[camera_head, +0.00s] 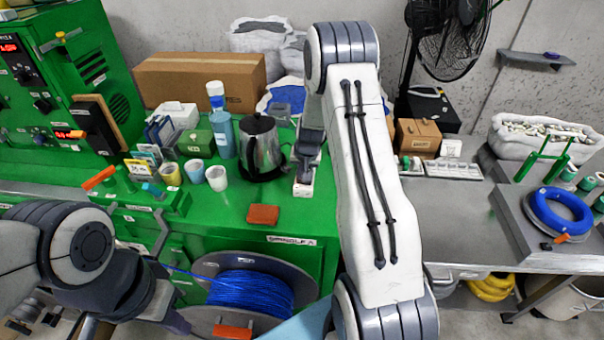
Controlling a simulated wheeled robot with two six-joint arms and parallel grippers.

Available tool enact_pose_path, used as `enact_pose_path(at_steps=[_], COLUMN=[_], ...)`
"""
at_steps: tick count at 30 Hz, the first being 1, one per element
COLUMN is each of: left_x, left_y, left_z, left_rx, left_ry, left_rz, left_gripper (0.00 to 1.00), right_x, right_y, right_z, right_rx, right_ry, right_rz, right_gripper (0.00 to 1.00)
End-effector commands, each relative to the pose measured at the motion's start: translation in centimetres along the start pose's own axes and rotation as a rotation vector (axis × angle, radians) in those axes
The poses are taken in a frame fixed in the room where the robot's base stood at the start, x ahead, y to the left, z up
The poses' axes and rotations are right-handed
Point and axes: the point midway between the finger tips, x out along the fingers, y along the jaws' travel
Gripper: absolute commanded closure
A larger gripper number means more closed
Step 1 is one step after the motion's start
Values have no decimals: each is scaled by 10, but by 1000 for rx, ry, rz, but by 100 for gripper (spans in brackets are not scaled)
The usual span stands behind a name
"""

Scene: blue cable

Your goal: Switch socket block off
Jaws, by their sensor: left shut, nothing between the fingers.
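A small white block (303,189), which looks like the socket block, sits on the green bench top just right of the kettle. My right arm reaches up and over, and its dark gripper (306,172) points down at this block, right above or touching it. The gripper covers the block's upper part, so its switch is not clear, and I cannot tell whether the fingers are open. My left gripper (178,322) is low at the left, in front of the bench and far from the block. It is shut and empty.
A steel kettle (261,148) stands close left of the block. Cups (216,178) and a blue bottle (222,134) stand further left. An orange-brown block (263,215) lies near the bench's front edge. A blue cable reel (250,290) is below. A cardboard box (201,80) stands behind.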

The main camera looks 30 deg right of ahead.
Motion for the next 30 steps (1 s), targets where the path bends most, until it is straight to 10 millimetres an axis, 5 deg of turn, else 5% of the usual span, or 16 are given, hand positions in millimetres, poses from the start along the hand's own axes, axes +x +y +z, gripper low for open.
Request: enact_pose_path(at_steps=[5, 17, 30], left_x=[18, 17, 30], left_y=[-1, -1, -2], left_z=[1, 1, 2], left_rx=[-3, -3, -3], left_ry=[0, 0, 0], left_rz=[0, 0, 0], left_gripper=[100, 100, 100], right_x=[14, 14, 12], right_y=[-10, -11, 6], right_z=[4, 5, 6], right_rx=[-3, -2, 1], right_ry=[0, -4, -9], right_rz=[-1, 1, 3], right_gripper=[100, 100, 100])
